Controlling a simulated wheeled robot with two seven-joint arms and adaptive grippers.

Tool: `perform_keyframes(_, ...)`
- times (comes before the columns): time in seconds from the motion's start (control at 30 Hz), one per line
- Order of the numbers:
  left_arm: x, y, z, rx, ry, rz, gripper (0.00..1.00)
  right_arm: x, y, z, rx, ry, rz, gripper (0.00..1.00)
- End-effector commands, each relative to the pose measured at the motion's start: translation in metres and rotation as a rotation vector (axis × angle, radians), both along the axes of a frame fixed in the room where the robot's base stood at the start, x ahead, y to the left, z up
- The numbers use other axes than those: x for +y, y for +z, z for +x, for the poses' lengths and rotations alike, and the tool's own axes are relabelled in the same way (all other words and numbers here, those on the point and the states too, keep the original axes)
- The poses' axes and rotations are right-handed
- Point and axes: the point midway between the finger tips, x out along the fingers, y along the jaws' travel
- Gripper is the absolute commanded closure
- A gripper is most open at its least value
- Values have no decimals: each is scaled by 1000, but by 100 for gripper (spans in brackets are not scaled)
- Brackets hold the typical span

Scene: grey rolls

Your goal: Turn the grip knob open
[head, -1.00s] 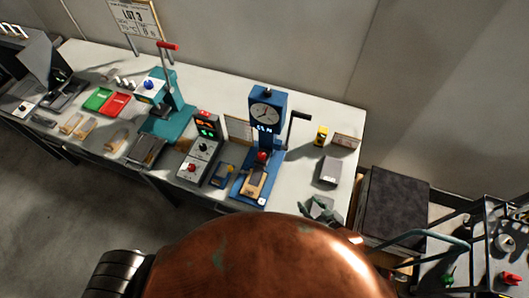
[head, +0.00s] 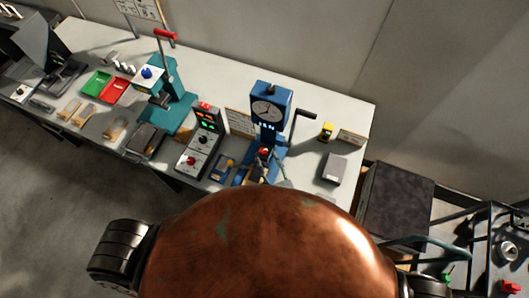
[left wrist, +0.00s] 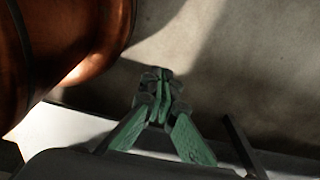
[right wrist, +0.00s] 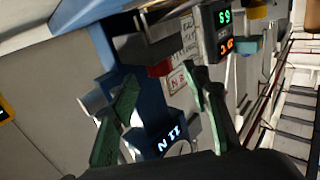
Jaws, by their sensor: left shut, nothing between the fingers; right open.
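The blue test stand (head: 268,106) with a round dial stands on the bench. A red knob (head: 264,151) sits low on its front; I take it for the grip knob. In the right wrist view the red knob (right wrist: 160,69) shows between and beyond the fingertips of my right gripper (right wrist: 163,80), which is open and empty. I cannot tell whether a finger touches it. In the head view my right gripper (head: 277,176) is partly hidden by my copper body, at the stand's base. My left gripper (left wrist: 160,78) is shut and empty, away from the stand.
A grey block (head: 334,168) and a yellow item (head: 326,131) lie to the right. A teal press (head: 170,95) stands further left.

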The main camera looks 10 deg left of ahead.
Motion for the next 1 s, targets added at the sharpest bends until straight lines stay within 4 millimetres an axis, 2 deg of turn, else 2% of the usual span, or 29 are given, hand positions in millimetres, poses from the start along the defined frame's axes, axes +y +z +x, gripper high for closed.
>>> perform_keyframes(0.1, 0, 2, 2, -2, 0, 0, 100, 10, 1, 15, -1, 1, 1, 57)
perform_keyframes(0.23, 0, 3, 9, -11, -2, 0, 100, 17, 1, 25, -1, 2, -1, 57)
perform_keyframes(0.4, -1, 4, 21, -27, -5, -2, 100, 21, 0, 28, 1, 4, -1, 57)
perform_keyframes(0.57, -1, 4, 21, -28, -5, -2, 100, 21, 0, 28, 1, 4, -1, 57)
perform_keyframes(1.0, -1, 3, 13, -16, -2, -1, 100, 20, 0, 28, 1, 4, -1, 86)
